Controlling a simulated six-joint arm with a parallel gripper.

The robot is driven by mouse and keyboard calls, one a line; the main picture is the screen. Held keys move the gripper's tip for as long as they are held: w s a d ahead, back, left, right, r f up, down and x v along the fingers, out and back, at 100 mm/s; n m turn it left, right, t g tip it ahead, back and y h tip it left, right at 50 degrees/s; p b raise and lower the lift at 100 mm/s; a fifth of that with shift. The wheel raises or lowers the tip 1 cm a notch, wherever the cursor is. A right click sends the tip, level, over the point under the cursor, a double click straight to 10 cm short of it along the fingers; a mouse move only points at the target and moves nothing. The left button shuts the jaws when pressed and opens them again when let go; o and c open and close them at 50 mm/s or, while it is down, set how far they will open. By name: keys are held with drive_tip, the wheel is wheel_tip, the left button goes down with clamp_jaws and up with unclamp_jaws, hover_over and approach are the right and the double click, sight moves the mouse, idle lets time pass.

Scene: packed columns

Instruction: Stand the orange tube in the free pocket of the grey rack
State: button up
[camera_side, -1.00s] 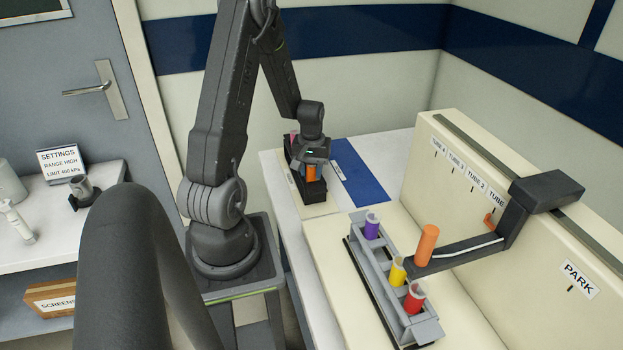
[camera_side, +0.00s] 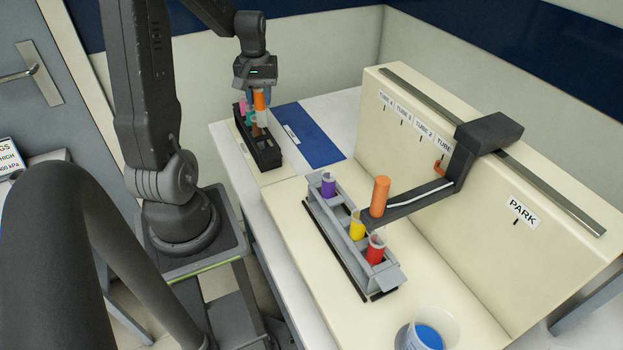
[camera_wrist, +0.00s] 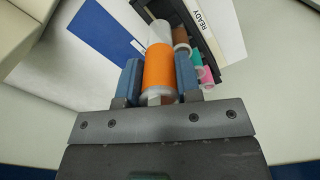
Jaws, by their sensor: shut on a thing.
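My gripper (camera_side: 258,90) is shut on the orange tube (camera_side: 260,100), above the black rack (camera_side: 262,152) at the back. In the wrist view the tube (camera_wrist: 158,68) lies between the blue fingers, with a pale end pointing away. In the side view it hangs about upright, its lower end close to the other tubes there. The grey rack (camera_side: 386,286) stands in front, holding a purple tube (camera_side: 328,186), a yellow tube (camera_side: 357,226) and a red tube (camera_side: 375,252). An empty-looking gap shows between purple and yellow.
A dark swing arm (camera_side: 425,198) reaches from the cream panel (camera_side: 400,140) to beside the grey rack, with an orange cylinder (camera_side: 380,196) upright near its end. Pink, teal and brown tubes stand in the black rack. A clear cup with blue contents (camera_side: 428,335) stands front right.

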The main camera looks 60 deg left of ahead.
drive_tip(key=r, duration=0.6)
drive_tip(key=shift+w+d+r, duration=0.3)
drive_tip(key=shift+d, duration=0.05)
drive_tip(key=w+d+m, duration=0.2)
drive_tip(key=w+d, duration=0.2)
drive_tip(key=d, duration=0.3)
drive_tip(key=m, duration=0.7)
hover_over(343, 202)
drive_tip(key=s+d, duration=0.1)
drive_tip(key=d, duration=0.1)
drive_tip(key=shift+s+f, duration=0.2)
drive_tip(key=shift+f, duration=7.4)
